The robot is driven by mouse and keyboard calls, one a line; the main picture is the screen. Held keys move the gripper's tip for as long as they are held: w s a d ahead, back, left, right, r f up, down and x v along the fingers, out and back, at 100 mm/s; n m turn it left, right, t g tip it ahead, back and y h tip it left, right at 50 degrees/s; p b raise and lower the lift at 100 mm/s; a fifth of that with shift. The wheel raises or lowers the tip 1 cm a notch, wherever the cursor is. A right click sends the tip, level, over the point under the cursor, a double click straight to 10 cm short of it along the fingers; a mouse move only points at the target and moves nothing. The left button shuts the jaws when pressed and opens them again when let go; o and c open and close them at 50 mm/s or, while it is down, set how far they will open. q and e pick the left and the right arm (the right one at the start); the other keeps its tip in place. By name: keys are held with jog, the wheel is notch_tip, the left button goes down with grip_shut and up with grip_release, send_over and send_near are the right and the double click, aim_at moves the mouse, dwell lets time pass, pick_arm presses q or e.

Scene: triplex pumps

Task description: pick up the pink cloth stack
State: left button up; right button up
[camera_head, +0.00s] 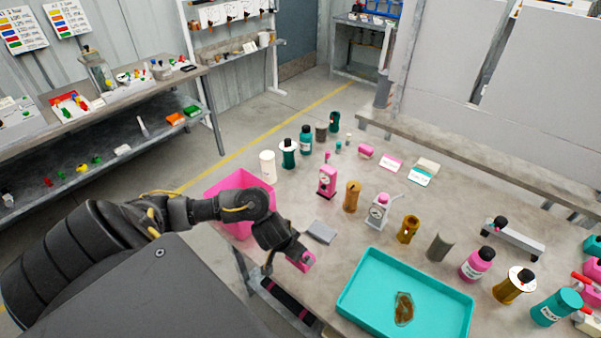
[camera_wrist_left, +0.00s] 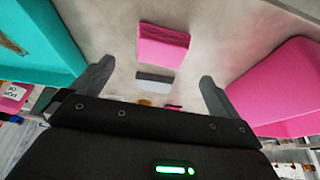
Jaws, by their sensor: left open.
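The pink cloth stack (camera_head: 304,262) is a small pink block near the table's front edge, partly hidden by my left gripper (camera_head: 287,261) in the head view. In the left wrist view the pink cloth stack (camera_wrist_left: 163,46) lies flat on the table, above the line between the two fingertips. My left gripper (camera_wrist_left: 155,72) is open, its fingers spread wide with nothing held between them. I cannot tell the exact height of the fingers over the stack. My right gripper is in neither view.
A grey cloth stack (camera_head: 321,232) lies just behind the pink one. A pink bin (camera_head: 225,187) stands to the left, partly behind my arm. A teal tray (camera_head: 350,300) with a brown item is to the right. Bottles and small pumps stand farther back.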

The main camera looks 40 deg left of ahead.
pick_arm(q)
jog(key=shift+x, duration=1.1)
jog(key=shift+w+f+b, duration=0.15)
jog(key=shift+f+b, duration=0.25)
jog(key=shift+b, duration=0.15)
jog(key=b+x, duration=0.1)
jog(key=x, duration=0.2)
jog(key=shift+w+a+f+b, duration=0.1)
jog(key=shift+w+f+b, duration=0.1)
jog(key=shift+f+b, duration=0.1)
jog(key=shift+w+f, duration=0.25)
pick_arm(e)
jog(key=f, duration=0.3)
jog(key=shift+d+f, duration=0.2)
pick_arm(q)
jog(key=shift+r, duration=0.1)
jog(key=shift+s, duration=0.1)
jog(key=shift+c, duration=1.1)
jog(key=c, duration=0.7)
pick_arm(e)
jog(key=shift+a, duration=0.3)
